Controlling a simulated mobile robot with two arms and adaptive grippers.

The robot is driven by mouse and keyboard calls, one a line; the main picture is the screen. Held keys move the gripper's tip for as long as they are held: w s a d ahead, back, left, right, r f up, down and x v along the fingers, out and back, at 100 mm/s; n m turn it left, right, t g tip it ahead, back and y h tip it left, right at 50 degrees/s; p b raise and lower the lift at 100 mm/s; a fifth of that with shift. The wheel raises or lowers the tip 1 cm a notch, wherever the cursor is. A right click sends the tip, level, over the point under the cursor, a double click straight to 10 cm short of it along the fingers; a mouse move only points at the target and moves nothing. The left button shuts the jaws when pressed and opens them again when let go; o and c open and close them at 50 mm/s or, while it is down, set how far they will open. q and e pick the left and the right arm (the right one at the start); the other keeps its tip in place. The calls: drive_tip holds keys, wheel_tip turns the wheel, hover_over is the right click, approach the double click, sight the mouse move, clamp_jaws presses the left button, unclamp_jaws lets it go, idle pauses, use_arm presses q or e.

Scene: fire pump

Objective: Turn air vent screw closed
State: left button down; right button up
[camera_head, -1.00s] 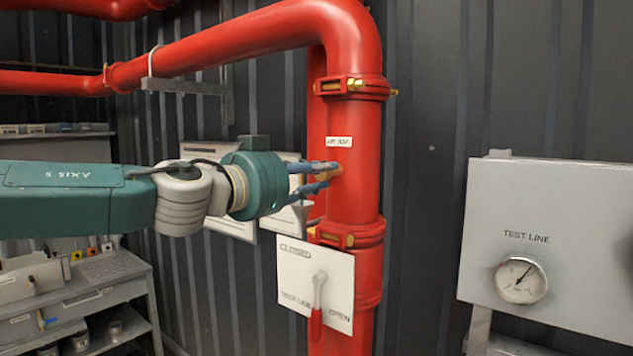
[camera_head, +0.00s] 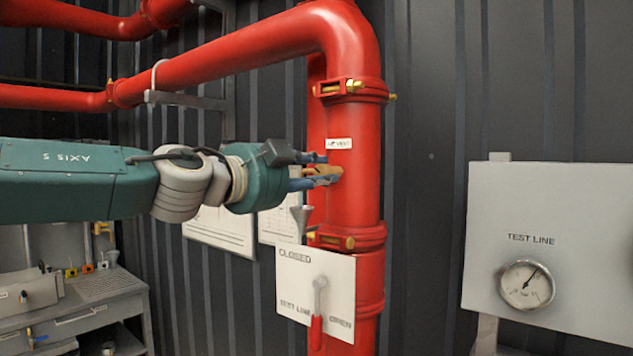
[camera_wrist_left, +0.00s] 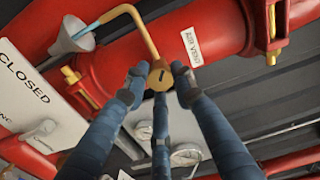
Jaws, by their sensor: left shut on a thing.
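The air vent screw is a round brass head with a dark slot; it shows in the left wrist view (camera_wrist_left: 160,78) and, partly hidden by fingers, in the head view (camera_head: 326,170). It sits on the side of the red vertical pipe (camera_head: 352,212), just below the "AIR VENT" label (camera_head: 339,143). My left gripper (camera_head: 318,171) reaches in from the left and is shut on the screw. In the wrist view its blue fingers (camera_wrist_left: 159,88) surround the brass head. My right gripper is not in view.
A bent brass tube (camera_wrist_left: 143,30) runs from the screw towards a grey funnel (camera_wrist_left: 72,38). Below is a white test line plate (camera_head: 290,290) with a red-handled lever (camera_head: 317,318). A grey gauge panel (camera_head: 590,250) stands at right.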

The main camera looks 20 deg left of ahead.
use_arm(q)
drive_tip(key=m+b, duration=0.2)
drive_tip(key=m, duration=0.3)
drive_tip(key=shift+f+m, duration=0.1)
drive_tip(key=shift+m, duration=0.3)
drive_tip(key=shift+m+b, duration=0.35)
drive_tip(key=shift+m, duration=1.85)
drive_tip(key=c, duration=1.4)
unclamp_jaws()
drive_tip(key=shift+c, duration=0.2)
drive_tip(key=shift+s, duration=0.1)
